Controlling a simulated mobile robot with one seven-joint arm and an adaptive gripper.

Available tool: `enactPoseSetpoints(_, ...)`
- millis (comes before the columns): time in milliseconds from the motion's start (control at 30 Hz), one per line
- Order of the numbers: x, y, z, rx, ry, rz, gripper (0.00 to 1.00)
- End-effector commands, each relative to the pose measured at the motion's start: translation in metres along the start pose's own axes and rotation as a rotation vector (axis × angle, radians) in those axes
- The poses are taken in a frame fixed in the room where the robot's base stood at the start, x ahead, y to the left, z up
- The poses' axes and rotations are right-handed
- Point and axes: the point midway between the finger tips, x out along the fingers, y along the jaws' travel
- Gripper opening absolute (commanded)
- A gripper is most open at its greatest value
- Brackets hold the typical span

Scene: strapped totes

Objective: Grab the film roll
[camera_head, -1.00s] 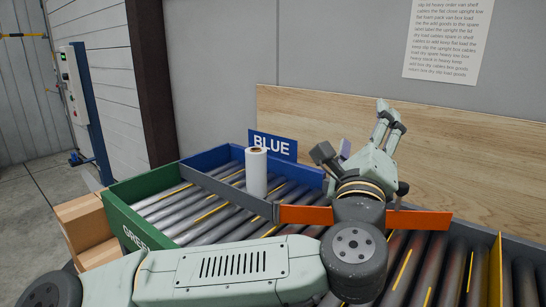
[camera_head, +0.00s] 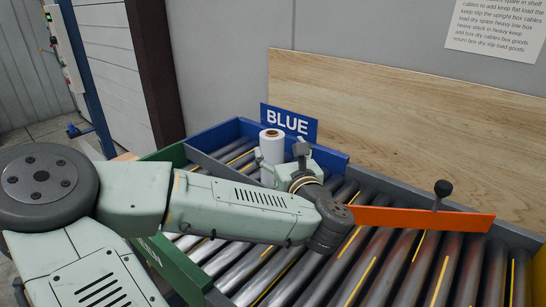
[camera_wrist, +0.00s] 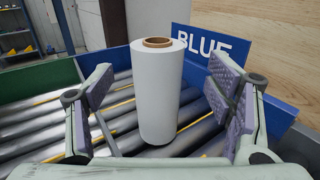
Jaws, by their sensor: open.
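The film roll (camera_wrist: 158,95) is a white upright cylinder with a brown cardboard core at its top. It stands on the rollers in the blue-walled lane, in front of the BLUE sign (camera_wrist: 205,45). In the head view the film roll (camera_head: 271,147) shows its upper part; my arm hides its lower part. My gripper (camera_wrist: 160,95) is open, with one padded finger on each side of the roll in the wrist view and gaps on both sides. In the head view my gripper is mostly hidden behind my wrist.
A green wall (camera_head: 170,265) bounds the rollers at left. An orange bar (camera_head: 420,218) with a black knob (camera_head: 442,188) crosses the rollers at right. A wooden board (camera_head: 400,120) stands behind. The rollers right of the roll look empty.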

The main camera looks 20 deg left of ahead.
Motion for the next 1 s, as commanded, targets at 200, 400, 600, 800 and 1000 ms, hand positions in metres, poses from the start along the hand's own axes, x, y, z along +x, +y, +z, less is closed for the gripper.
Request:
enactPoseSetpoints(200, 0.017, 0.001, 0.002, 0.000, -0.001, 0.000, 0.74)
enactPoseSetpoints(400, 0.048, 0.004, 0.003, -0.001, -0.001, -0.001, 0.74)
enactPoseSetpoints(600, 0.061, 0.003, 0.002, -0.002, -0.001, -0.003, 0.74)
enactPoseSetpoints(800, 0.061, 0.004, 0.002, -0.002, 0.000, -0.003, 0.73)
enactPoseSetpoints(1000, 0.061, 0.003, 0.002, -0.002, 0.000, -0.003, 0.60)
